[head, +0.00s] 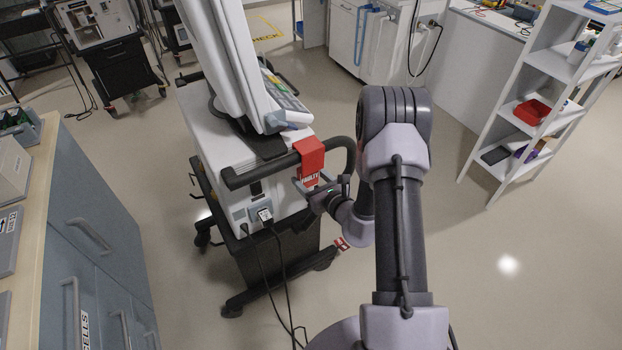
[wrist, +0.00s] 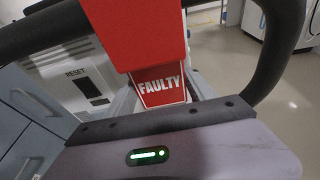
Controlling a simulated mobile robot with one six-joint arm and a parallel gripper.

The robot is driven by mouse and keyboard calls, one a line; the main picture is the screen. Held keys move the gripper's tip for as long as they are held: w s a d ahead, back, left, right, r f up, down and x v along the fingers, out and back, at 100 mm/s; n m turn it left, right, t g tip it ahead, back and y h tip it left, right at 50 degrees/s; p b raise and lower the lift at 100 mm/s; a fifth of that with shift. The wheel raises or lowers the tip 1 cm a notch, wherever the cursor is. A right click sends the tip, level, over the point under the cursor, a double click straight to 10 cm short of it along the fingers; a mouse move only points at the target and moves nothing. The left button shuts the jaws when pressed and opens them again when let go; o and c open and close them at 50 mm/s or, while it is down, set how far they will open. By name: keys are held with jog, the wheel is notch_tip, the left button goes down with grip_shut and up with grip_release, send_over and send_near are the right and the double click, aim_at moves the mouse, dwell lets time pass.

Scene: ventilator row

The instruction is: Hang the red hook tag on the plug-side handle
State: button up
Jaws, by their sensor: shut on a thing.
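The red hook tag (head: 310,152), marked FAULTY, sits over the dark handle (head: 262,172) of the white ventilator cart, with its top bent across the bar and its face hanging below. In the wrist view the red tag (wrist: 137,32) covers part of the handle (wrist: 45,33), which shows on both sides of it. My gripper (head: 310,189) is shut on the lower part of the tag, just below the bar. The fingertips are mostly hidden behind my gripper's body in the wrist view. Whether the hook rests on the bar is unclear.
Below the handle a plug (head: 265,215) sits in the cart's socket panel, with black cables hanging to the floor. A drawer cabinet (head: 95,230) stands at the left. A white shelf (head: 545,95) stands at the right.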

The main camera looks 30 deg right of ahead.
jog(key=o, duration=1.5)
jog(key=shift+c, duration=0.2)
